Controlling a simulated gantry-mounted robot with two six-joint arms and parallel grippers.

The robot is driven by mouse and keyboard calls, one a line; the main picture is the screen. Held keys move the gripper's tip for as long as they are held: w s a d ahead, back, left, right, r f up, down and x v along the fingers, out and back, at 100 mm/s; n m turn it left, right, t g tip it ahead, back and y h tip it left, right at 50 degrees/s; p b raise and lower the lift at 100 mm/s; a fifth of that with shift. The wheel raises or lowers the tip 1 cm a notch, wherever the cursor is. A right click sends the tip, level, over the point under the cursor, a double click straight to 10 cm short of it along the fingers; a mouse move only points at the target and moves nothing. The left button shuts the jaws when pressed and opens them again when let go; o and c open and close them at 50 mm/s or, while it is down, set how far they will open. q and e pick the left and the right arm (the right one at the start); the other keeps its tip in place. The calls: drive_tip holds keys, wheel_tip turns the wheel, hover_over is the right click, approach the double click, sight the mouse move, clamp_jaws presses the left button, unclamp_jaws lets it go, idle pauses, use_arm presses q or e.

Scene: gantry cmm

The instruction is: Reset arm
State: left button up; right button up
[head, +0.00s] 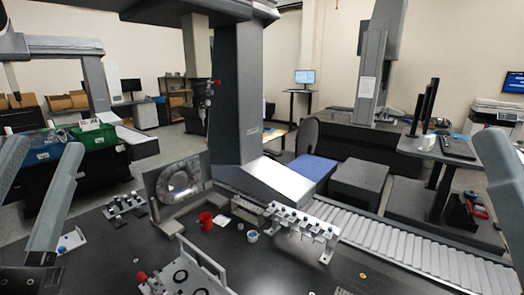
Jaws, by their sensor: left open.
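My left arm comes in at the left edge of the head view, and my left gripper (38,262) is low there, over the left end of the dark table (330,268). It is open, and I see nothing held in it. Its fingertips are hard to make out. My right arm shows only as a grey link at the right edge; its gripper is outside the picture.
A probe rack (300,224) stands right of centre. A fixture plate (183,277) is at the front. The measuring machine's column (236,95) rises behind. The table's front right is mostly clear.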

use_arm(q)
drive_tip(key=s+d+r+t+h, duration=0.2)
drive_tip(key=s+h, duration=0.2)
drive_tip(key=s, duration=0.1)
wheel_tip(320, 180, up, 38)
drive_tip(key=n+p, duration=0.2)
drive_tip(key=p, duration=3.6)
drive_tip(key=shift+w+d+h, duration=0.3)
drive_tip(key=shift+h, duration=0.1)
